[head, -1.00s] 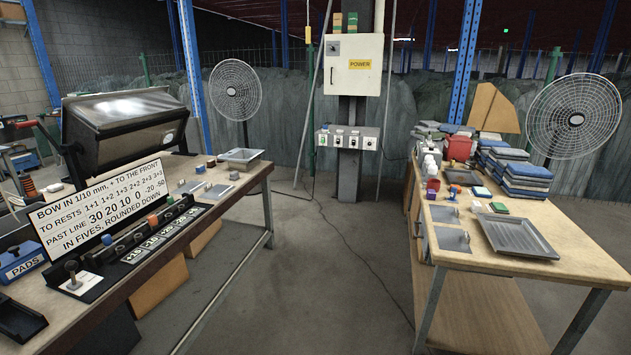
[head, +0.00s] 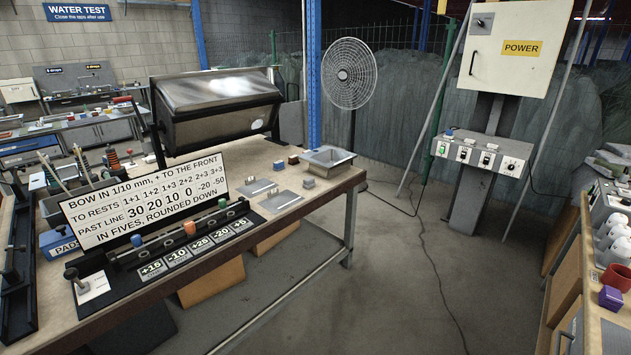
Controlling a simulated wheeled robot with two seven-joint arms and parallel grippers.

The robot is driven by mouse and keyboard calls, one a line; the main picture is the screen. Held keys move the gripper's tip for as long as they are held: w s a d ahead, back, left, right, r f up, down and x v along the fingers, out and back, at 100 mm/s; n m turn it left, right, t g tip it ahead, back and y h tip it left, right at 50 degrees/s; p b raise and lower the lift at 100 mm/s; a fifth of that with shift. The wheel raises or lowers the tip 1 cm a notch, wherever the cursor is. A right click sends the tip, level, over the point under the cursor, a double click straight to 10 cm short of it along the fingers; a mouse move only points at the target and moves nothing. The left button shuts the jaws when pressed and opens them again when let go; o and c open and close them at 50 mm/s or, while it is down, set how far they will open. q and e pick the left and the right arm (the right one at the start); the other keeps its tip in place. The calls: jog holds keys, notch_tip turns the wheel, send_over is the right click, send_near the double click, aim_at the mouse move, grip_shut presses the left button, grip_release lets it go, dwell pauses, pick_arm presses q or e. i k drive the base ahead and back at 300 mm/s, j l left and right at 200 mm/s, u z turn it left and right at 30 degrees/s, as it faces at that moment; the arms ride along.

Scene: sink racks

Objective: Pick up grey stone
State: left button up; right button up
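A small grey block (head: 308,182), which may be the grey stone, sits on the left workbench (head: 335,190) near its right end, just in front of a grey metal tray (head: 327,160). It is too small to tell its material. Two small reddish-brown blocks (head: 293,159) sit close behind it, left of the tray. Neither of my grippers shows in the head view.
A sign board (head: 145,198) and a black rack (head: 190,250) with coloured blocks stand on the bench's front left. Flat grey plates (head: 280,202) lie between rack and tray. Open floor (head: 400,290) lies right of the bench, up to another table at the right edge.

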aim_at(309, 183)
jog(key=i+u, duration=0.15)
jog(key=i, duration=0.3)
jog(key=i+l+u, duration=0.15)
jog(key=i, duration=0.35)
